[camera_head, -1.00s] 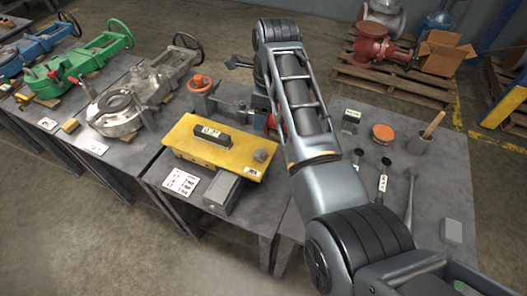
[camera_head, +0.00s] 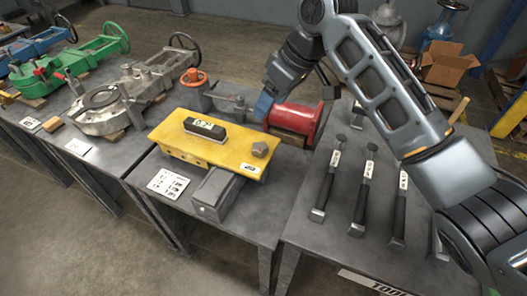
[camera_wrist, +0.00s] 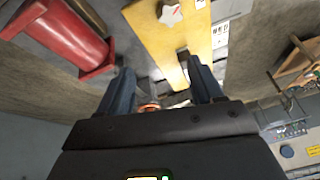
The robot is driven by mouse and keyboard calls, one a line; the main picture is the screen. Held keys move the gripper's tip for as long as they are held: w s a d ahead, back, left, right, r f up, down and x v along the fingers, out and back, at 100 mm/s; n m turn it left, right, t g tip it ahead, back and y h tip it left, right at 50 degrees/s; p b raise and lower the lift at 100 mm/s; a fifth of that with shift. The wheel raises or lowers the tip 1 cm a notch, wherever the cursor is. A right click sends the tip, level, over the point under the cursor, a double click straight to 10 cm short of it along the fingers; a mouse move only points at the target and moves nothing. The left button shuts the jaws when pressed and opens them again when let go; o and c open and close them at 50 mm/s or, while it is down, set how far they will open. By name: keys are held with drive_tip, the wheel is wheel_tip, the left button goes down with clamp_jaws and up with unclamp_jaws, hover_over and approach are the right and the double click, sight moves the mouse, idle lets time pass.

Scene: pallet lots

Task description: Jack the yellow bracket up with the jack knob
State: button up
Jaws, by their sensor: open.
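The yellow bracket (camera_head: 200,150) lies on the grey table left of centre in the head view, with a black labelled level-like block (camera_head: 206,129) on top. The grey jack knob (camera_head: 260,149) stands on its right end. In the wrist view the bracket (camera_wrist: 165,45) runs across the top, and the star-shaped knob (camera_wrist: 170,15) shows near the top edge. My gripper (camera_head: 265,104) is behind the bracket's right end, apart from the knob. Its two blue fingers (camera_wrist: 160,75) are spread with nothing held between them in the wrist view.
A red flanged cylinder (camera_head: 298,120) lies close right of my gripper; it also shows in the wrist view (camera_wrist: 62,38). A grey block (camera_head: 215,193) sits in front of the bracket. Several black-handled tools (camera_head: 365,190) lie right. An orange handwheel (camera_head: 194,77) stands behind.

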sight(261, 147)
drive_tip(key=shift+s+a+f+n+g+b, duration=0.15)
drive_tip(key=shift+s+a+f+n+b, duration=0.25)
drive_tip(key=shift+f+n, duration=0.95)
drive_tip(key=shift+s+a+f+n+g+b, duration=0.2)
drive_tip(key=shift+s+f+n+b, duration=0.25)
drive_tip(key=shift+f, duration=1.65)
drive_tip(key=shift+s+a+f+n+g+b, duration=0.15)
drive_tip(key=shift+s+a+f+n+b, duration=0.25)
drive_tip(key=shift+f+n, duration=0.95)
drive_tip(key=shift+s+d+f+m, duration=0.1)
drive_tip(key=shift+f+m, duration=0.3)
drive_tip(key=shift+m, duration=0.05)
drive_tip(key=shift+c, duration=0.4)
drive_tip(key=c, duration=1)
drive_tip(key=shift+r+p, duration=0.15)
drive_tip(key=shift+p, duration=0.4)
